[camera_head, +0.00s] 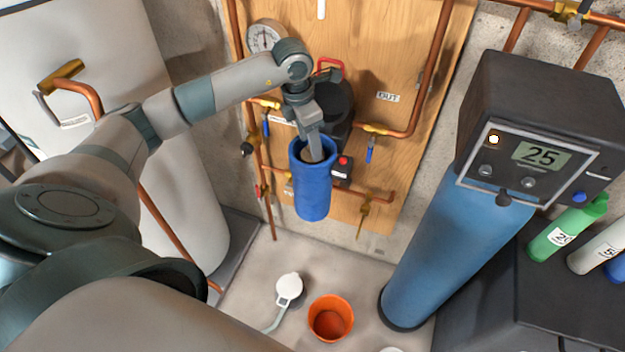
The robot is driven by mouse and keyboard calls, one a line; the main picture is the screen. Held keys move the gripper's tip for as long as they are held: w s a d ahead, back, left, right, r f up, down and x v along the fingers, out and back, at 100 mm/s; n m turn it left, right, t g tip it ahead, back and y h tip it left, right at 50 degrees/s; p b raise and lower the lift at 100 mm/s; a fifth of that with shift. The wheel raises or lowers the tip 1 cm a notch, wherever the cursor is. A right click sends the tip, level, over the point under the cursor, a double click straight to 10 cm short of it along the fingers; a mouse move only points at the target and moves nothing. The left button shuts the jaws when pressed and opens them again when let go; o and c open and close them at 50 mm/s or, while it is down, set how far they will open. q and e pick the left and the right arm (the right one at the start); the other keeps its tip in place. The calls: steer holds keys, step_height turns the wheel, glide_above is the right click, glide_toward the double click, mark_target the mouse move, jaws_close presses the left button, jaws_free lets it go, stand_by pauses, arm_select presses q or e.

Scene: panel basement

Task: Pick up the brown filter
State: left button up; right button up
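My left gripper (314,148) points down at the open top of a blue cylinder housing (312,196) in front of the wooden panel. Its fingertips reach into the mouth of the housing, and the rim hides their ends. I cannot tell whether the fingers are open or shut on something. The inside of the housing is dark. No brown filter can be clearly made out, there or elsewhere. My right gripper is not in view.
Copper pipes, valves and a gauge (265,37) line the wooden panel (400,60). A blue tank with a black control head (545,95) stands right. Green (562,236) and white (598,250) cylinders rest on a black box. An orange bucket (331,318) is on the floor.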

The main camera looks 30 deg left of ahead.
mark_target(305, 154)
arm_select(q)
steer(key=shift+w+d+f+b, duration=0.15)
steer(key=shift+f+b, duration=0.25)
steer(key=shift+f, duration=1)
steer(key=shift+c, duration=0.3)
jaws_close()
steer(key=shift+r, duration=0.15)
